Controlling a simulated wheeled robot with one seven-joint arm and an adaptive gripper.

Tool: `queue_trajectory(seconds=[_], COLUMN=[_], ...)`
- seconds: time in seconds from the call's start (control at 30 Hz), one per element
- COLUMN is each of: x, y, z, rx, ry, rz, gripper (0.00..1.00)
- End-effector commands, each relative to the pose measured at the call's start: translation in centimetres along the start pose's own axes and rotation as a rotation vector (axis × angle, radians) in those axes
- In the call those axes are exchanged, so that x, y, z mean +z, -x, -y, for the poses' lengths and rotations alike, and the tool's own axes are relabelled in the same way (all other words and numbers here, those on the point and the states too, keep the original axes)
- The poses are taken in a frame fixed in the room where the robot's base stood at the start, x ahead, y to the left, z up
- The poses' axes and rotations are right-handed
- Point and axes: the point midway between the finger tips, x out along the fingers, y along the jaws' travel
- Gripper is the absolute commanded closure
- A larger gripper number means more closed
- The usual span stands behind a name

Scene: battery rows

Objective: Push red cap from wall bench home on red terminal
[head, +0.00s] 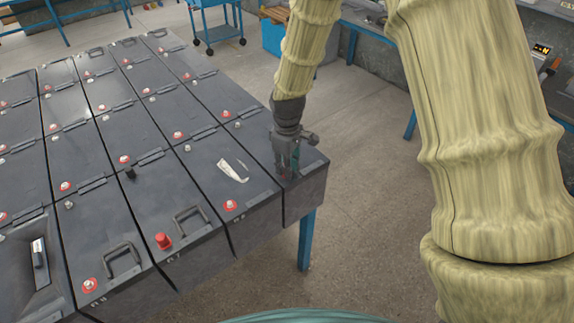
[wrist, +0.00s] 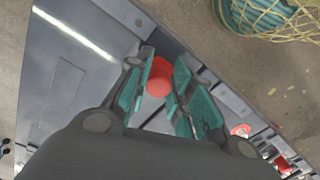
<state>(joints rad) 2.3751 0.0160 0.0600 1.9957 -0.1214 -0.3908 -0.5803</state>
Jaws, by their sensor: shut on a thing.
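The red cap (wrist: 159,82) shows in the wrist view between the teal finger pads of my gripper (wrist: 162,92), which is shut on it. In the head view my gripper (head: 288,172) points down at the near end of the rightmost battery (head: 306,172) and hides the cap. More red shows just behind the cap in the wrist view. I cannot tell whether that is the terminal's red ring, or whether the cap touches the terminal. The terminal under my gripper is hidden.
Rows of dark batteries with handles fill the bench. Another red cap (head: 163,241) stands on a nearer battery, and a black cap (head: 130,173) farther left. A pale torn patch (head: 233,170) lies beside my gripper. A blue trolley (head: 215,25) and wall bench (head: 365,45) stand behind open floor.

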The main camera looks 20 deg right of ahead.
Motion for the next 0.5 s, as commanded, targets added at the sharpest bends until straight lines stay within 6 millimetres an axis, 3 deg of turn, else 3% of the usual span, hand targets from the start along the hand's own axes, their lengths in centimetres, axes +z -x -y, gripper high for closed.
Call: queue_trajectory(seconds=[0.5], x=[0.00], y=[-0.50], z=[-0.01], rx=[0.000], ry=[0.000], rz=[0.000], gripper=[0.87])
